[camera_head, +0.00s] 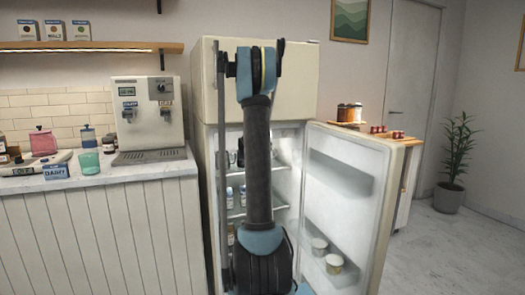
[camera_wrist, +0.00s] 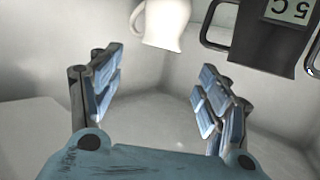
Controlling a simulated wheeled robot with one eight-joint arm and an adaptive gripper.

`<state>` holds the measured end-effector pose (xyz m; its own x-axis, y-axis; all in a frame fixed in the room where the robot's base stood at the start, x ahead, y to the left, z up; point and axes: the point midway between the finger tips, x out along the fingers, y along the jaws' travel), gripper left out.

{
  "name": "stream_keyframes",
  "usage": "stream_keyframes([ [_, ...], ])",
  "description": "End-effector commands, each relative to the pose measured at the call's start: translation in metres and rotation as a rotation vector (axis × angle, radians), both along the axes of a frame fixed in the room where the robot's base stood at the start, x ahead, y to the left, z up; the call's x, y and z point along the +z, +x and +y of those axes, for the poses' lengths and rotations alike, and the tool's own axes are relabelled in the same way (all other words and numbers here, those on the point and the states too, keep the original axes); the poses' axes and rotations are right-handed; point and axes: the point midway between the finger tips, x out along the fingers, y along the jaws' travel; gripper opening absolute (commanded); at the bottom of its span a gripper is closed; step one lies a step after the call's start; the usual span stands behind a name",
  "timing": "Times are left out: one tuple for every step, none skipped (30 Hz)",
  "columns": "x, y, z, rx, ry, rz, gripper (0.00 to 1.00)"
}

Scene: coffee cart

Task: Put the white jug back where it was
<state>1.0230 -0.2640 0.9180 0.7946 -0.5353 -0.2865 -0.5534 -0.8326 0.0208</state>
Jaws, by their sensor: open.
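The white jug (camera_wrist: 163,22) shows at the top of the wrist view, cut off by the frame edge. My gripper (camera_wrist: 161,78) is open, its two blue-padded fingers spread wide. The jug lies beyond the fingertips, roughly in line with the gap, with clear space between. Nothing is between the fingers. In the head view my arm reaches into the open fridge (camera_head: 209,65) and hides my gripper; I cannot make out the white jug there.
Bottles stand on the inner shelves.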

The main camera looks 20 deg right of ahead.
Motion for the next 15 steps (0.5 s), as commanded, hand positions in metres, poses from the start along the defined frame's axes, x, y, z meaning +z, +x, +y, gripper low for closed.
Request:
stream_keyframes([
  [0.001, -0.004, 0.003, 0.0, 0.0, 0.0, 0.7],
  [0.002, -0.005, 0.004, 0.0, 0.0, 0.0, 0.7],
  [0.002, -0.007, 0.005, 0.0, 0.0, 0.0, 0.7],
  [0.003, -0.008, 0.006, 0.0, 0.0, 0.0, 0.7],
  [0.003, -0.009, 0.006, 0.0, 0.0, 0.0, 0.7],
  [0.003, -0.01, 0.007, 0.0, 0.0, 0.0, 0.7],
  [0.004, -0.01, 0.007, 0.0, 0.0, 0.0, 0.7],
  [0.004, -0.011, 0.007, 0.0, 0.0, 0.0, 0.7],
  [0.004, -0.011, 0.008, 0.0, 0.0, 0.0, 0.7],
  [0.004, -0.012, 0.008, 0.0, 0.001, 0.002, 0.7],
  [0.005, -0.014, 0.009, 0.0, 0.001, 0.004, 0.7],
  [0.006, -0.017, 0.01, -0.002, 0.003, 0.009, 0.7],
  [0.007, -0.02, 0.012, -0.002, 0.004, 0.015, 0.7],
  [0.008, -0.025, 0.014, -0.004, 0.006, 0.022, 0.7],
  [0.009, -0.032, 0.017, -0.006, 0.01, 0.035, 0.7],
])
